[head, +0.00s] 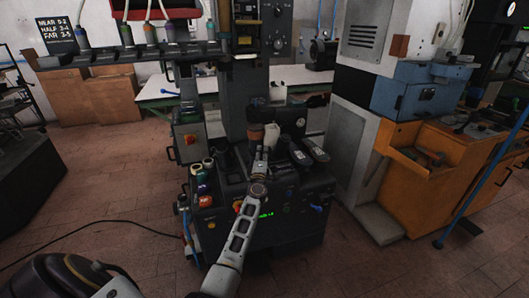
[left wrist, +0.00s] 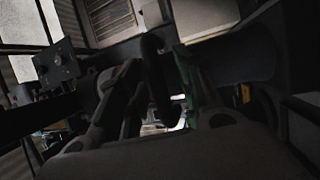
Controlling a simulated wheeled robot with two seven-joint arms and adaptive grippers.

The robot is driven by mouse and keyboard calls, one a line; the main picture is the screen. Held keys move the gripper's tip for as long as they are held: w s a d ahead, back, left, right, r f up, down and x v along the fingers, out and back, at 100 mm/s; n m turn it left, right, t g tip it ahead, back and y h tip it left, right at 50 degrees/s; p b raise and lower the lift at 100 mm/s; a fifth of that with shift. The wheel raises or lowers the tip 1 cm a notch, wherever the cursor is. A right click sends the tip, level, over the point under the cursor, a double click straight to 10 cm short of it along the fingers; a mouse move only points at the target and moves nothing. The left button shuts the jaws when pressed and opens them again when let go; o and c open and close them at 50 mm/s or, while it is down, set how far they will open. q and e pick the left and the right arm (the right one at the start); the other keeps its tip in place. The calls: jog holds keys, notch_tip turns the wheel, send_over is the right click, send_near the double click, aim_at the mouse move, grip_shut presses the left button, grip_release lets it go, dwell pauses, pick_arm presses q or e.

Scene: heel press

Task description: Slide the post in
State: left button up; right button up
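The dark heel press (head: 243,100) stands mid-picture in the head view, with a broad base carrying a green display (head: 265,215). My left arm reaches up to it from below, and my left gripper (head: 268,140) is at the front of its column, by a brown round part (head: 256,132). In the left wrist view, a dark bent bar (left wrist: 155,70) stands between the parted fingers of my left gripper (left wrist: 157,75). I cannot tell whether the fingers touch it. I cannot make out the post for certain. My right gripper is not in view.
Several small containers (head: 200,180) stand on the left side of the press base. Two dark pads (head: 308,150) lie at its right. A grey-white cabinet (head: 350,150) and an orange bench (head: 440,150) stand further right. The floor (head: 110,190) to the left is mostly clear.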

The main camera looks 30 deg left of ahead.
pick_arm(q)
jog(key=shift+r, duration=0.1)
grip_shut()
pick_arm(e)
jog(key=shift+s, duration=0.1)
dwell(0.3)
pick_arm(q)
jog(key=shift+w+a, duration=0.1)
